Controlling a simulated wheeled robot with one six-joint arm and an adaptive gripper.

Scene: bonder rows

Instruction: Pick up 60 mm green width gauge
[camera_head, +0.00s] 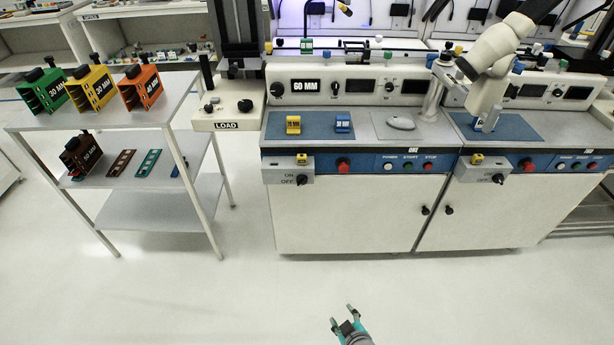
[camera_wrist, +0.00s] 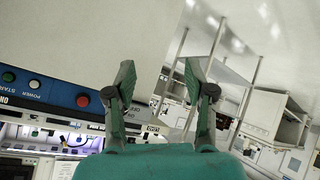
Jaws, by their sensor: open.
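I cannot make out a green gauge marked 60 mm. A yellow block (camera_head: 293,125), apparently marked 70 MM, and a blue block (camera_head: 342,123), apparently marked 50 MM, stand on the blue mat of the near machine. A small green item (camera_head: 306,46) shows behind that machine, too small to identify. A green holder (camera_head: 42,92), whose label seems to read 30 MM, stands on the cart's top shelf. My gripper (camera_head: 343,320) is open and empty above the floor, in front of the machine and well apart from these. Its spread fingers (camera_wrist: 160,78) also show in the wrist view.
The near machine (camera_head: 340,215) displays 60 MM. The cart (camera_head: 150,110) holds yellow (camera_head: 92,88) and orange (camera_head: 140,87) holders above, and a dark holder (camera_head: 82,155) and flat strips below. A white arm (camera_head: 490,70) stands over the right machine. The floor in front is clear.

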